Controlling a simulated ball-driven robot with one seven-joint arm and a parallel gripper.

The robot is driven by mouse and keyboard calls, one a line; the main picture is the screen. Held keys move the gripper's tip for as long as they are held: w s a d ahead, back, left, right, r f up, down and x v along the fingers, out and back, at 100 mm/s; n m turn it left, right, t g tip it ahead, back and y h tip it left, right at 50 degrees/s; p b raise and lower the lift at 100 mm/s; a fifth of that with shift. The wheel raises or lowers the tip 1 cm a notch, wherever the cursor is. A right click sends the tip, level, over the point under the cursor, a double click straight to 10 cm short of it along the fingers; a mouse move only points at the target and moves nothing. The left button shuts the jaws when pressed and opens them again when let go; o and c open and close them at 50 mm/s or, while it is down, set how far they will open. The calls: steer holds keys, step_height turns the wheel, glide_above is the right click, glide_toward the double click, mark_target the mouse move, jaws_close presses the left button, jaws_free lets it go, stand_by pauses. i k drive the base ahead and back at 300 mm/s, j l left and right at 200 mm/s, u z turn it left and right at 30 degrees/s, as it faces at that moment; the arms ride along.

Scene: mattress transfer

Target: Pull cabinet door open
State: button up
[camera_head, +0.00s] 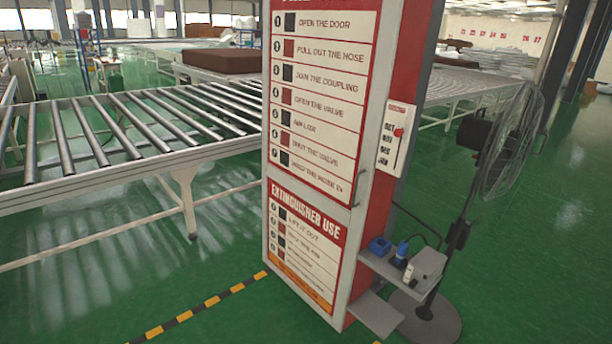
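A tall red cabinet (377,150) with a pale-framed front stands at the centre of the view. Its door (318,172) carries printed instruction panels, with "Extinguisher use" on the lower one. The door looks shut, flush with the frame. A thin metal handle (361,187) sits at the door's right edge, about halfway up the visible part. The cabinet's top is cut off by the picture edge. My gripper is not in view.
A roller conveyor (130,128) runs to the cabinet's left. A pedestal fan (508,140) and a small shelf with items (372,258) stand at its right side. A brown mattress (222,61) lies behind. Green floor (120,285) in front is clear, with a yellow-black floor stripe (205,305).

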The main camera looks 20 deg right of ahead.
mark_target(328, 65)
steer(key=i+l, duration=0.2)
steer(key=i, duration=0.25)
steer(key=i+l, duration=0.2)
steer(key=i, duration=0.25)
steer(key=i+l, duration=0.2)
steer(key=i, duration=0.25)
steer(key=i+l+u, duration=0.1)
steer(key=i, duration=0.4)
steer(key=i+l, duration=0.35)
steer(key=i, duration=0.1)
